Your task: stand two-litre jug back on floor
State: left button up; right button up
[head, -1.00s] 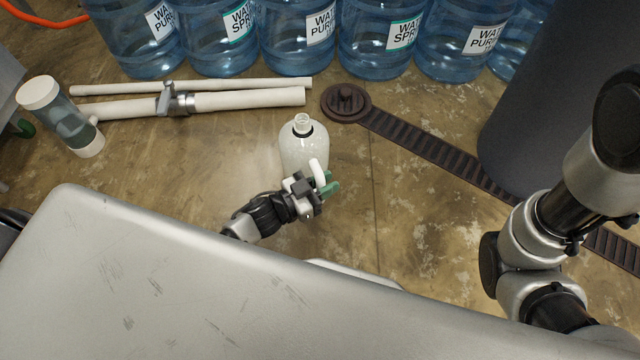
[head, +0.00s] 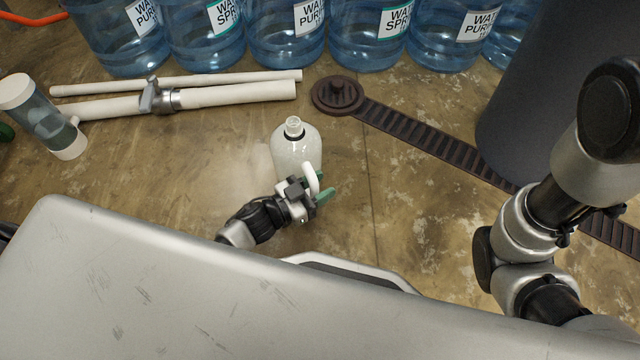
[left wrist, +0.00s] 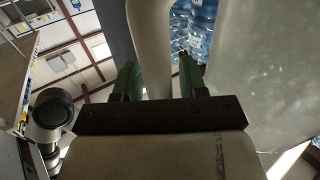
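The white two-litre jug (head: 297,150) is on the floor ahead in the head view. My left gripper (head: 318,187) is at the jug's near side, at the white handle (head: 310,176). In the left wrist view the green fingers (left wrist: 160,82) stand on either side of the handle (left wrist: 152,45), with a gap at the right finger. My right gripper is out of view.
Large blue water bottles (head: 286,35) stand in a row at the back. White pipes (head: 235,94) lie at the back left, near a clear, white-capped cylinder (head: 42,118). A dark ribbed strip (head: 430,135) runs right to a dark grey column (head: 535,90). Floor around the jug is clear.

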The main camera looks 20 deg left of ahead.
pick_arm(q)
jog(key=shift+o, duration=0.3)
jog(key=shift+s+a+r+p, duration=0.2)
jog(key=shift+a+r+p, duration=0.05)
jog(key=shift+p, duration=0.1)
jog(key=p+v, duration=0.5)
jog(key=v, duration=0.6)
jog(key=shift+s+a, duration=0.15)
jog(key=shift+a, duration=0.05)
